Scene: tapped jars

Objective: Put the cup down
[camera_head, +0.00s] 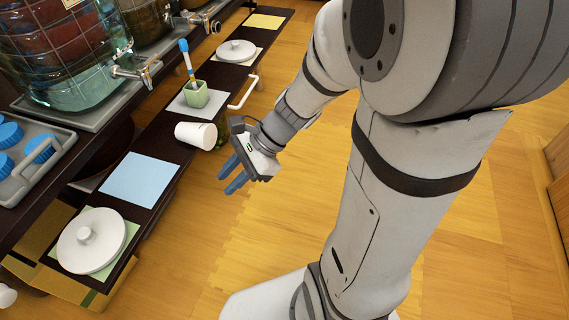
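A white cup (194,134) lies tilted on its side at the right edge of the dark shelf, between the blue mat and the small green pot. My gripper (230,181) is to the right of and below the cup in the picture, out over the floor. Its two blue fingers point down and left, with a small gap between them and nothing visible in it. The cup appears to be outside the fingers. I cannot tell whether the gripper's body touches it.
A light blue mat (138,180) lies bare on the shelf. A green pot (195,95) holds a blue-tipped brush. A white handle (244,93) sticks out near the pot. Large tapped jars (65,60) stand left.

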